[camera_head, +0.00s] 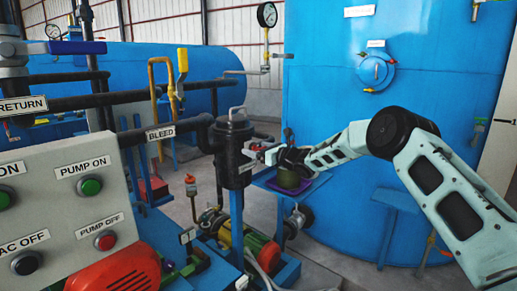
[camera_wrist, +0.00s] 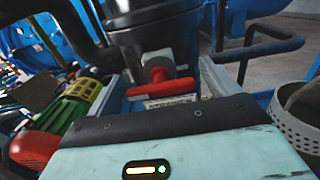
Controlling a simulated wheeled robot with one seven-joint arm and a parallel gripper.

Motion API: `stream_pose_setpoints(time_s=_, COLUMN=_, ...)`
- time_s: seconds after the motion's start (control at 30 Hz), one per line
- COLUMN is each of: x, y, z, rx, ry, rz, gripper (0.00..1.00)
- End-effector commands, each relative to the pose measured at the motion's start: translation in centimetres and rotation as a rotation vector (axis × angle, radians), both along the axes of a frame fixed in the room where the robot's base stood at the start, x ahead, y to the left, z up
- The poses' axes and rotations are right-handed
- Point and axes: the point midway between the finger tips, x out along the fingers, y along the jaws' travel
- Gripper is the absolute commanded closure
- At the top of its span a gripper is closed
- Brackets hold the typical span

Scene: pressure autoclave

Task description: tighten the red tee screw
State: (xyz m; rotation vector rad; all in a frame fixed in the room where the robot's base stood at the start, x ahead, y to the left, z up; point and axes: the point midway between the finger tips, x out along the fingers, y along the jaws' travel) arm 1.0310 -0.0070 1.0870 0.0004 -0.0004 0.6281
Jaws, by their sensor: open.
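The red tee screw (camera_wrist: 160,88) shows in the middle of the wrist view, with its red crossbar lying nearly level and a stem behind it. It sits at the front of a dark cylindrical vessel (camera_wrist: 155,42), which also shows in the head view (camera_head: 233,155). My gripper (camera_wrist: 164,84) is open, with one finger to the left of the tee screw and one to the right. The crossbar lies between them, and I cannot tell whether either finger touches it. In the head view my gripper (camera_head: 262,155) is at the vessel's right side, and the tee screw is not clear there.
A white perforated basket (camera_wrist: 291,128) is close on the right in the wrist view. A dark bent handle (camera_wrist: 265,45) projects right of the vessel. A green and yellow pump motor (camera_wrist: 72,108) lies at lower left. A control panel (camera_head: 65,195) stands left in the head view.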

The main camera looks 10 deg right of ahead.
Motion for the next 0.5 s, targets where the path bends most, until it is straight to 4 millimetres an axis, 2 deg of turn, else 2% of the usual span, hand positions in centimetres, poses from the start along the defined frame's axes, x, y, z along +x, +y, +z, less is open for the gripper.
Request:
stream_pose_setpoints(time_s=0.2, x=0.01, y=0.03, z=-0.03, rx=0.000, ry=0.000, rz=0.000, gripper=0.13)
stream_pose_setpoints(time_s=0.23, x=0.02, y=0.03, z=-0.03, rx=0.000, ry=0.000, rz=0.000, gripper=0.18)
stream_pose_setpoints(time_s=0.37, x=0.01, y=0.02, z=-0.02, rx=0.000, ry=0.000, rz=0.000, gripper=0.54)
stream_pose_setpoints(time_s=0.4, x=0.00, y=0.01, z=-0.02, rx=0.000, ry=0.000, rz=0.000, gripper=0.58)
stream_pose_setpoints(time_s=0.5, x=0.00, y=0.02, z=-0.04, rx=0.000, ry=0.000, rz=0.000, gripper=0.57)
